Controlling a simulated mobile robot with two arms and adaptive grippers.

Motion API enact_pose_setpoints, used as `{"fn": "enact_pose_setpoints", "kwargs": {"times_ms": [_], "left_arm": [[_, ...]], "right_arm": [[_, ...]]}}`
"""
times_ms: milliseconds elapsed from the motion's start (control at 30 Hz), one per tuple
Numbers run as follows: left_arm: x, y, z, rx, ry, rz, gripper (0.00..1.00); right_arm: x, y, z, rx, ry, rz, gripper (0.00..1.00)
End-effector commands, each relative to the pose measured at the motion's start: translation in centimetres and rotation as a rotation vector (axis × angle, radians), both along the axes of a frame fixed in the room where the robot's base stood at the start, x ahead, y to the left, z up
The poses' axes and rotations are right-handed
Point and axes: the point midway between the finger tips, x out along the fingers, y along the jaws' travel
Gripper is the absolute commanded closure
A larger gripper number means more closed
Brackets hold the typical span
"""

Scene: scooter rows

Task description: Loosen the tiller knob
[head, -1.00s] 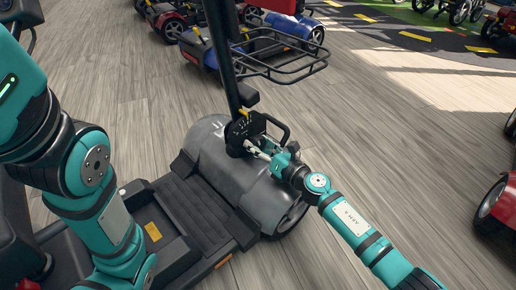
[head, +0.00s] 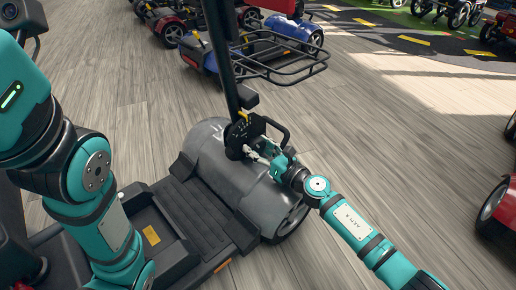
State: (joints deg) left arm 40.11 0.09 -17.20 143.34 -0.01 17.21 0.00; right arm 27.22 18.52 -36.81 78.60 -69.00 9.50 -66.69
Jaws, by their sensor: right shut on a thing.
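The black tiller (head: 222,62) of the grey scooter rises from a black hinge bracket (head: 238,135) at the front of its body. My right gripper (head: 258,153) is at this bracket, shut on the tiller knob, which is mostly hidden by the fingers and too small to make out. My right arm reaches in from the lower right. My left arm fills the left side of the view, and its gripper is out of view.
The scooter's grey front cover (head: 235,170) and black footboard (head: 190,215) lie below the bracket. A red scooter (head: 497,205) is at the right edge. Wooden floor between them is clear.

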Motion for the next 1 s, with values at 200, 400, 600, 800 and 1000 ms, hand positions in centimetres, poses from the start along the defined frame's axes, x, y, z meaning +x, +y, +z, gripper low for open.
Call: {"fn": "enact_pose_setpoints", "kwargs": {"times_ms": [200, 400, 600, 800, 1000], "left_arm": [[-0.1, 0.0, 0.0, 0.001, -0.001, 0.000, 0.73], [0.0, 0.0, 0.0, 0.000, 0.001, 0.000, 0.73], [0.2, 0.0, 0.0, -0.002, 0.007, 0.000, 0.73], [0.1, 0.0, 0.0, -0.001, 0.003, 0.000, 0.73], [0.1, 0.0, 0.0, -0.001, 0.002, 0.000, 0.73]], "right_arm": [[0.0, 0.0, -0.1, -0.004, 0.000, 0.000, 0.25], [0.0, 0.0, 0.0, -0.001, 0.000, 0.000, 0.25], [-0.9, -0.9, -0.2, -0.004, 0.000, -0.001, 0.25], [-4.1, -3.3, -0.2, -0.005, 0.001, 0.000, 0.25], [-7.3, -5.9, -0.2, -0.003, 0.003, 0.000, 0.25]]}}
